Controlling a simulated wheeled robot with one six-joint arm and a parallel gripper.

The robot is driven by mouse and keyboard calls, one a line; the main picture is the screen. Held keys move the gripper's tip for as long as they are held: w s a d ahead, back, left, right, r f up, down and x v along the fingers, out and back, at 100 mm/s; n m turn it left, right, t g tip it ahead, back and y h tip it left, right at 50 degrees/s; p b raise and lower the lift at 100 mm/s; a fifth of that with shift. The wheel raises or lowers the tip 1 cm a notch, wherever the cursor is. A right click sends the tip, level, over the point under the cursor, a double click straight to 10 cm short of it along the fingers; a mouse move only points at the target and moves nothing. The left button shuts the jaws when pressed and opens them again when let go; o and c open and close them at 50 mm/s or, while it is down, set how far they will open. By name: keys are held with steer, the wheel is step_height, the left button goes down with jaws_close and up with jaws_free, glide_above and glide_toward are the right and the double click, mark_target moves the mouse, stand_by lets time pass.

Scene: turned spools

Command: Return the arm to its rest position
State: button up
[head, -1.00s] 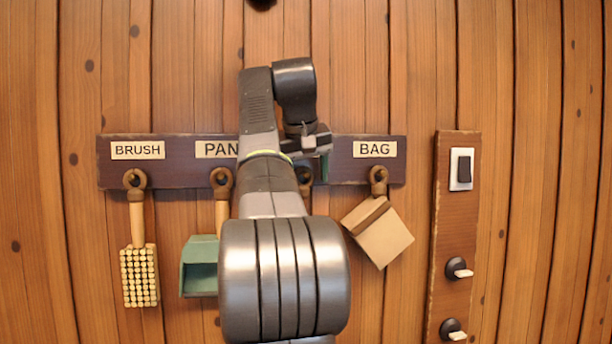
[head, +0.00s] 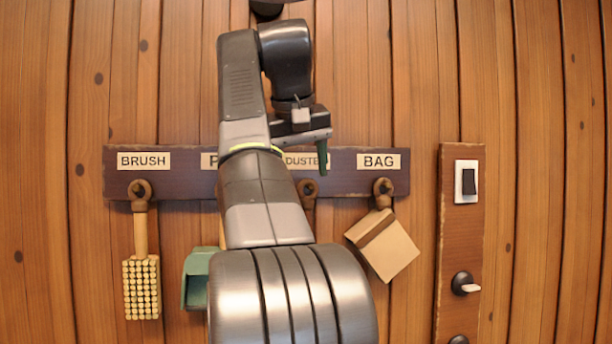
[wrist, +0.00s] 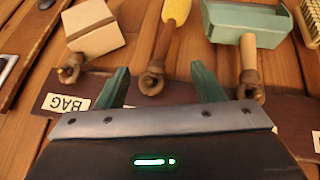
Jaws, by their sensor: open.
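My arm reaches up the middle of the head view. My gripper (head: 322,158) is in front of the dark hanging board (head: 228,187), by the partly covered DUSTER label (head: 304,161). In the wrist view its two green fingers stand wide apart with nothing between them (wrist: 163,82). It is apart from the hung tools. The yellow duster (wrist: 175,12) hangs from its peg in the wrist view, while my arm hides most of it in the head view.
A brush (head: 141,285), a green pan (head: 196,278), partly behind my arm, and a tan bag (head: 388,250) hang from the board. At right, a wooden strip (head: 452,235) carries a switch (head: 466,181) and knobs (head: 465,284).

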steer(key=shift+s+a, duration=0.2)
steer(key=shift+s, duration=0.95)
steer(key=shift+s+a, duration=0.15)
steer(key=shift+s, duration=0.95)
steer(key=shift+w, duration=0.1)
steer(key=p, duration=0.2)
glide_toward(310, 184)
steer(key=x, duration=0.5)
steer(key=shift+s+a+f, duration=0.15)
steer(key=shift+s, duration=0.1)
steer(key=w, duration=0.1)
steer(key=w+f, duration=0.2)
steer(key=shift+d, duration=0.25)
steer(key=shift+w+f, duration=0.2)
steer(key=shift+f, duration=0.35)
steer(key=shift+w+d+f, duration=0.1)
steer(key=shift+w+f, duration=0.35)
steer(key=shift+f, duration=0.1)
